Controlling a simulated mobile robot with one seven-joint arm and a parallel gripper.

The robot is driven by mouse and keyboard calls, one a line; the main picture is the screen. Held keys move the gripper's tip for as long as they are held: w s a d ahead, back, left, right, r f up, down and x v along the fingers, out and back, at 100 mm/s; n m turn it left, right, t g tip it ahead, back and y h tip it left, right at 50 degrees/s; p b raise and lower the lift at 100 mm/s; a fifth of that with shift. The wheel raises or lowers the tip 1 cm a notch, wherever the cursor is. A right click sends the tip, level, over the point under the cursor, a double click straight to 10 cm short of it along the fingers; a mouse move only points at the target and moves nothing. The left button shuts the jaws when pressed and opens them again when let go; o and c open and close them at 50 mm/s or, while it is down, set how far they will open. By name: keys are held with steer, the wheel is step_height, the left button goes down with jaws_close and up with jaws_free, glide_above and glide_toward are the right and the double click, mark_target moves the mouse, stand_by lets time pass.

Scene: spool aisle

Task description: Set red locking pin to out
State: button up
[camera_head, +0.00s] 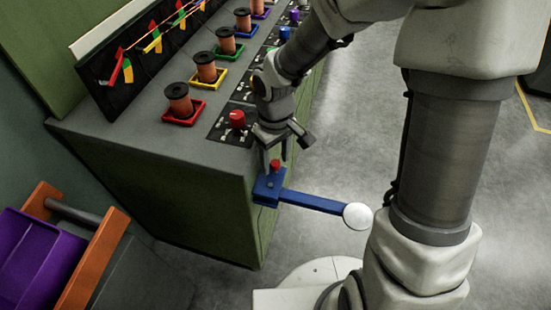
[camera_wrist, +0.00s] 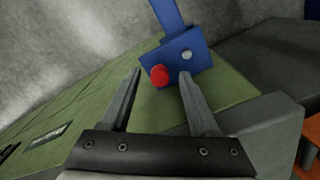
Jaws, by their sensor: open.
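The red locking pin (camera_head: 275,165) is a small red knob on a blue block (camera_head: 268,187) at the front corner of the green bench. It also shows in the wrist view (camera_wrist: 159,76), beside a round silver bolt. A blue lever (camera_head: 315,202) runs right from the block to a white round end (camera_head: 357,216). My gripper (camera_head: 277,157) is just above the pin. In the wrist view my gripper (camera_wrist: 161,76) is open, with the red pin between the lines of its two fingers. I cannot tell whether the fingers touch it.
The bench top (camera_head: 160,130) carries several copper spools in coloured trays, the closest in a red tray (camera_head: 183,112). A red knob (camera_head: 237,118) sits on a dark panel near my gripper. A purple bin (camera_head: 35,260) stands lower left. Floor (camera_head: 340,150) to the right is clear.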

steer(key=shift+c, duration=0.2)
jaws_close()
stand_by(1.2)
